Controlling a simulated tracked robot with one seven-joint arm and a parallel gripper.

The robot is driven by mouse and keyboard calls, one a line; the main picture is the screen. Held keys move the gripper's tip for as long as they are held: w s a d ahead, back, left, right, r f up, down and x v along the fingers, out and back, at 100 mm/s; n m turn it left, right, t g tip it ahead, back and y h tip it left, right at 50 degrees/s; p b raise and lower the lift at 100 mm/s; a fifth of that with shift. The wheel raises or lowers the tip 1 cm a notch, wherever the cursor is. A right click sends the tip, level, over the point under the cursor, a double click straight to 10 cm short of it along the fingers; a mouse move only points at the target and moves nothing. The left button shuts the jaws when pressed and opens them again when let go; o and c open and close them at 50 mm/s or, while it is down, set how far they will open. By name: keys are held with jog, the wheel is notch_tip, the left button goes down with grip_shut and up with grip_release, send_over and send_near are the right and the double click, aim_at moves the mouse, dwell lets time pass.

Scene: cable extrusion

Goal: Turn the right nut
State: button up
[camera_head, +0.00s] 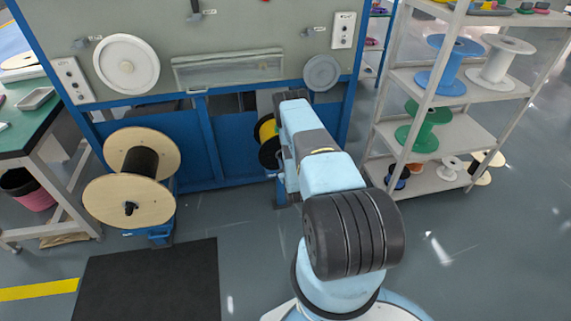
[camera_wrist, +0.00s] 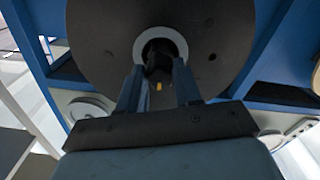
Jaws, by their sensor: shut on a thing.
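In the wrist view the dark right nut (camera_wrist: 157,60) sits at the centre of a large dark spool flange (camera_wrist: 100,40), inside a pale ring (camera_wrist: 178,38). My gripper (camera_wrist: 157,75) reaches up to the spool's hub, with one finger on each side of the nut, and is shut on it. The nut's far side is hidden. A small orange mark shows just below the nut. In the head view the black and yellow spool (camera_head: 267,141) stands partly behind my arm, at the right side of the blue machine. My gripper and the nut are hidden there.
The blue-framed machine (camera_head: 208,140) rises close around the spool. A wooden spool (camera_head: 128,200) stands to its left. A shelf rack (camera_head: 435,183) with several spools stands to the right. Open floor and a black mat (camera_head: 150,285) lie in front.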

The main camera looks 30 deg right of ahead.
jog(key=shift+f, duration=0.1)
jog(key=o, duration=1)
jog(key=shift+o, duration=0.2)
jog(key=v, duration=1.4)
jog(key=shift+w, duration=0.2)
